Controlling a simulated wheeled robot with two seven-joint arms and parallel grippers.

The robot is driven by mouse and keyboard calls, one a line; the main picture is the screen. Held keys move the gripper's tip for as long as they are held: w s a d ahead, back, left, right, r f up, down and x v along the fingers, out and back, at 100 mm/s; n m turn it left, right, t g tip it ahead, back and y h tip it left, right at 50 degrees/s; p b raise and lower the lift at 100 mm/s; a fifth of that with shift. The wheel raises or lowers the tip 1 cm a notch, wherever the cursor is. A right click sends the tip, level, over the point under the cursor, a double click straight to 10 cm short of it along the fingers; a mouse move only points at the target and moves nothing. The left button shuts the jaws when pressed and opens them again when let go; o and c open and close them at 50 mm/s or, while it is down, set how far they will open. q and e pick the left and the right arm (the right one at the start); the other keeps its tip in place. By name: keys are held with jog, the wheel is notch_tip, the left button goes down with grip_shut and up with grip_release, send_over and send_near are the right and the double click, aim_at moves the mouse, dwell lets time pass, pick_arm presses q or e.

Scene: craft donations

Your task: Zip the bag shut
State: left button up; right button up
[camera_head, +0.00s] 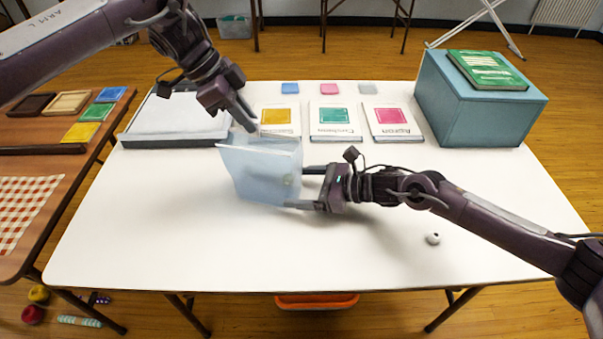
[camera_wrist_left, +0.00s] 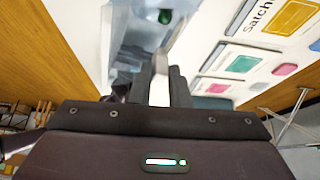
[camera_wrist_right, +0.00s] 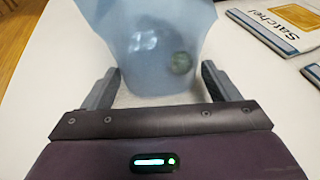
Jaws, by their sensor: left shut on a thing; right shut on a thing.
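The bag (camera_head: 262,172) is a translucent pale blue pouch standing on the white table, left of centre. A small green thing shows dimly inside it in the right wrist view (camera_wrist_right: 181,63). My left gripper (camera_head: 248,122) is shut on the bag's top edge, at its far upper side. In the left wrist view its fingers (camera_wrist_left: 160,85) are close together on a pale strip beside the bag (camera_wrist_left: 125,45). My right gripper (camera_head: 296,187) comes from the right, its fingers spread wide and closed on the lower part of the bag, one at each side (camera_wrist_right: 160,88).
A flat grey-white case (camera_head: 175,118) lies behind the bag. Several booklets, including a green one (camera_head: 336,120), lie at the back. A teal box (camera_head: 480,95) with a green book stands at the back right. A small white round thing (camera_head: 432,239) lies right of the bag. The front is clear.

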aim_at(276, 138)
pick_arm(q)
jog(key=shift+w+d+f, duration=0.1)
jog(key=shift+d+f, duration=0.05)
jog(key=shift+d, duration=2.5)
pick_arm(e)
jog(key=shift+s+a+r, duration=0.1)
jog(key=shift+s+a, duration=0.05)
pick_arm(q)
jog(key=shift+d, duration=1.3)
pick_arm(e)
jog(key=shift+o, duration=0.5)
jog(key=shift+s, duration=0.15)
pick_arm(q)
jog(key=shift+d, duration=0.1)
pick_arm(e)
jog(key=shift+a, duration=0.1)
pick_arm(q)
jog(key=shift+d, duration=1.65)
pick_arm(e)
jog(key=shift+o, duration=0.7)
pick_arm(q)
jog(key=shift+w+d, duration=0.1)
jog(key=shift+w+d, duration=0.1)
jog(key=shift+d, duration=0.8)
pick_arm(e)
jog(key=shift+o, duration=0.3)
jog(key=shift+r, duration=0.1)
jog(key=shift+w, duration=0.2)
